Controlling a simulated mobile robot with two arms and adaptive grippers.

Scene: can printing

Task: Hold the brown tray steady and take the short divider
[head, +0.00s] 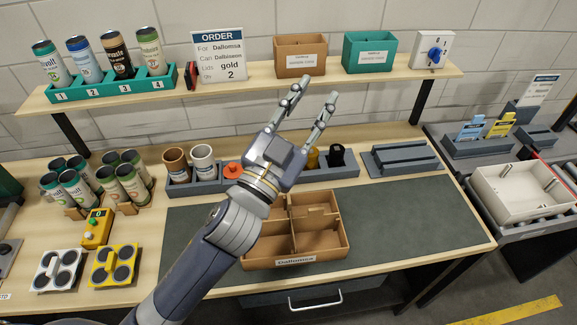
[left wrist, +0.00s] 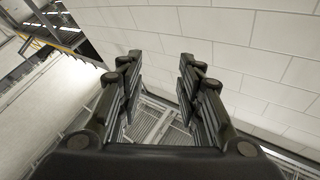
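The brown tray (head: 332,254) lies on the dark mat, with a label reading "Dallonica" on its front wall. Brown dividers (head: 315,218) split its inside into compartments; I cannot tell for sure which is the short one. My left arm crosses in front of the tray's left back part and hides it. My left gripper (head: 314,95) is raised above and behind the tray, pointing up toward the shelf, open and empty. In the left wrist view its two fingers (left wrist: 160,60) are spread apart before a white brick wall. My right gripper is not in view.
The shelf carries tins in a green rack (head: 125,84), an order sign (head: 220,55), a brown box (head: 300,55), a green box (head: 369,52) and a switch (head: 434,50). A grey holder (head: 210,184) stands behind the mat (head: 410,225). The mat's right part is clear.

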